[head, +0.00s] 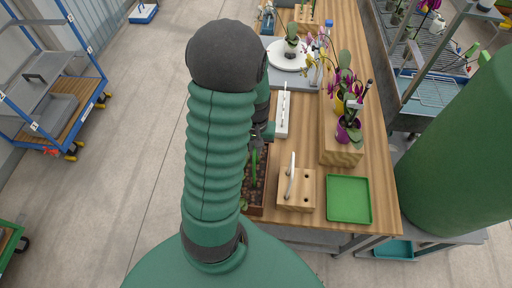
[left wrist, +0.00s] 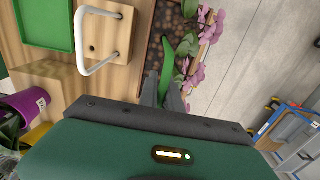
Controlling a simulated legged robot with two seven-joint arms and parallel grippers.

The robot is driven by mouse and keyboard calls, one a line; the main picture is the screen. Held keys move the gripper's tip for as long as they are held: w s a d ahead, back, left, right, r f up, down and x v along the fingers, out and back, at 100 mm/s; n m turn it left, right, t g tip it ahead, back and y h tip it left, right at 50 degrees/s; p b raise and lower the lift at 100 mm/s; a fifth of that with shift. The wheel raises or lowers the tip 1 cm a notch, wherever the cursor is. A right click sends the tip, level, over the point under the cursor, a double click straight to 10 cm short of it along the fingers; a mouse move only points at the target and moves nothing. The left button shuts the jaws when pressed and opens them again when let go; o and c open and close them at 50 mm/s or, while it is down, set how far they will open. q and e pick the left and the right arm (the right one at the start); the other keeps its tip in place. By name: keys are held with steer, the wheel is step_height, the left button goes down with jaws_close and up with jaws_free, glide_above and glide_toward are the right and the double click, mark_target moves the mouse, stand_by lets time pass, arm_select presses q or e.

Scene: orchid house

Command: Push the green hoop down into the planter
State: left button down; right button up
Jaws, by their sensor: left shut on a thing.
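The green hoop (head: 253,166) shows as a narrow green strip over the planter; it also shows in the left wrist view (left wrist: 168,66). My left gripper (head: 263,132) is shut on it, with the fingers (left wrist: 163,92) around its near part. The planter (head: 258,191) is a long brown box filled with brown pebbles, partly hidden behind my left arm; its pebble filling also shows in the left wrist view (left wrist: 172,17). The hoop stands over or in the pebbles; how deep its ends are cannot be told. My right gripper is not in view.
A wooden block (head: 297,198) with a white hoop (head: 291,175) stands right beside the planter. A green tray (head: 348,200) lies further right. Potted orchids (head: 348,130) stand on a wooden block behind it. Pink flowers (left wrist: 208,32) line the planter's outer side.

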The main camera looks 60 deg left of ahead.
arm_select(q)
steer(key=shift+f+b, duration=1.6)
steer(key=shift+f, duration=0.6)
steer(key=c, duration=1.5)
jaws_free()
steer(key=shift+r, duration=0.1)
steer(key=shift+o, duration=0.2)
step_height(320, 180, up, 17)
steer(key=shift+f+b, duration=0.1)
steer(key=shift+b, duration=0.25)
